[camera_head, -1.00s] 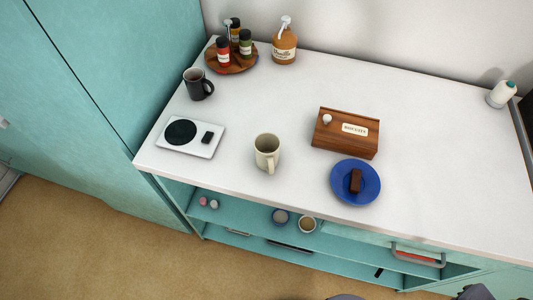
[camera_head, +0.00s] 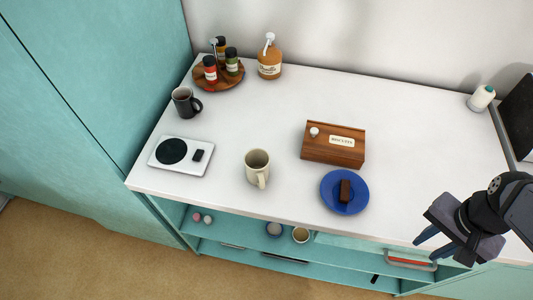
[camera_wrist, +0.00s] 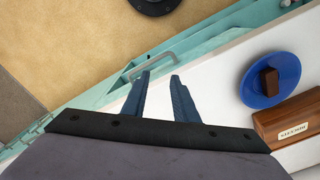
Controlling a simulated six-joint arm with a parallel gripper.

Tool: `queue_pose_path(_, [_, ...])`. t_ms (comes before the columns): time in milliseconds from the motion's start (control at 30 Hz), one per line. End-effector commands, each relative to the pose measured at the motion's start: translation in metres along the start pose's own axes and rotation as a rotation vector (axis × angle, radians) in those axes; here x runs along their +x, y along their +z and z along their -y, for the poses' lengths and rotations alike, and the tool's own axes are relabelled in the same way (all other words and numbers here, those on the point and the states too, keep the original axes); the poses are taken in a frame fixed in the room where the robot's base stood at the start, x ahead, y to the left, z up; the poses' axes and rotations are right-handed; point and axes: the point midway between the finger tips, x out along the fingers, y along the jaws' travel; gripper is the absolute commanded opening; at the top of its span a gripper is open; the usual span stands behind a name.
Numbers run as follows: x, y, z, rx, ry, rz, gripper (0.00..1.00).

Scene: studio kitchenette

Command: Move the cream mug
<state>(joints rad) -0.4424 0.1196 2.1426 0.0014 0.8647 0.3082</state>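The cream mug (camera_head: 257,168) stands upright on the white counter, left of the blue plate, with its handle towards the front edge. It looks empty inside. It is not in the wrist view. My gripper (camera_head: 429,244) is at the lower right of the head view, above the counter's front edge and well to the right of the mug. In the wrist view its two blue fingers (camera_wrist: 161,90) are apart with nothing between them.
A blue plate (camera_head: 329,201) with a brown bar and a wooden biscuit box (camera_head: 318,151) lie between my gripper and the mug. A scale (camera_head: 201,143) and a dark mug (camera_head: 182,103) stand left. A drawer handle (camera_head: 410,265) juts out below the counter. The counter's right middle is clear.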

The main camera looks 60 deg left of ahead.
Motion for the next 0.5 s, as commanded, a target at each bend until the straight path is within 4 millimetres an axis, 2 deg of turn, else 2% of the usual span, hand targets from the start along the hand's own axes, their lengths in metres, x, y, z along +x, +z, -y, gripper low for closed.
queue_pose_path(33, [-0.007,-0.007,0.027,-0.03,-0.002,-0.002,0.27])
queue_pose_path(133, [-0.016,-0.013,0.075,-0.062,-0.006,-0.003,0.27])
queue_pose_path(267, [-0.027,-0.01,0.141,-0.106,-0.011,-0.005,0.27])
queue_pose_path(367, [-0.034,0.002,0.193,-0.138,-0.016,-0.005,0.27])
queue_pose_path(500, [-0.042,0.032,0.261,-0.183,-0.023,-0.005,0.27])
